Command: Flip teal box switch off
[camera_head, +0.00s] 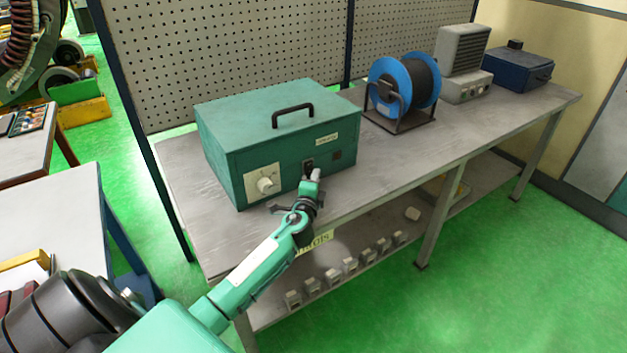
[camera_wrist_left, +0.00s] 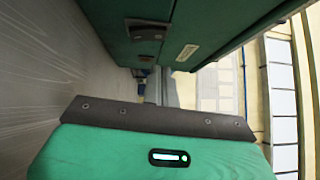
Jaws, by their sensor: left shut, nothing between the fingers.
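The teal box (camera_head: 275,130) sits on the grey workbench, with a black handle on top. Its front has a white knob (camera_head: 266,184) at the left and a dark switch (camera_head: 308,166) right of it. My left gripper (camera_head: 313,180) is shut and empty, with its tip just in front of the switch; I cannot tell if they touch. In the left wrist view the box front (camera_wrist_left: 215,25) fills the top, with a dark fitting (camera_wrist_left: 147,32) that looks like the switch. The fingertips do not show there, and the switch position is unclear. My right gripper is not in view.
A blue cable reel (camera_head: 388,82) stands right of the box. A grey vented unit (camera_head: 461,65) and a dark blue box (camera_head: 518,68) are farther right. The bench (camera_head: 400,155) is clear in front of the reel. Small parts sit on the shelf below.

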